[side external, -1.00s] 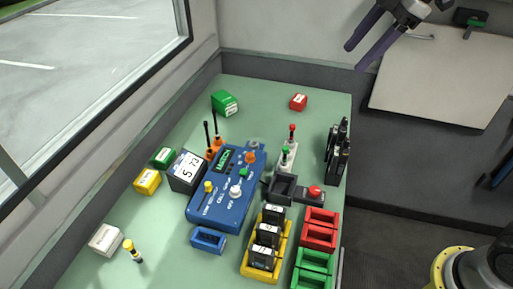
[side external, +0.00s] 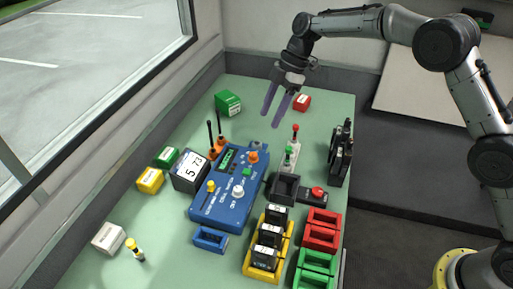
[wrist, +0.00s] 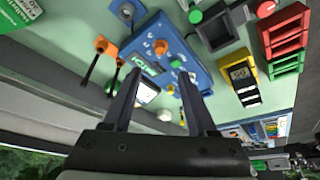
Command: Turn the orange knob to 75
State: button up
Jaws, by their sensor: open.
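The orange knob (side external: 253,157) sits at the far right corner of the blue console (side external: 231,209), near its small green-lit display (side external: 227,158). In the wrist view the orange knob (wrist: 161,46) shows on the blue panel, beyond my fingertips. My gripper (side external: 271,118) is open and empty, with its two purple fingers pointing down. It hangs above the far side of the console, apart from the knob. The knob's exact setting and the display's digits are too small to read.
A white knob (side external: 237,191), a yellow knob (side external: 211,186) and a green button (side external: 246,172) share the console. Orange-based antennas (side external: 214,152) stand at its left. Radios (side external: 340,153), red bins (side external: 321,238) and a yellow battery rack (side external: 263,273) stand to the right. A green box (side external: 229,103) lies behind.

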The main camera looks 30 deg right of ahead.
aim_at(254, 154)
jog(key=x, duration=1.2)
jog(key=shift+d, duration=0.1)
jog(key=shift+c, duration=0.3)
grip_shut()
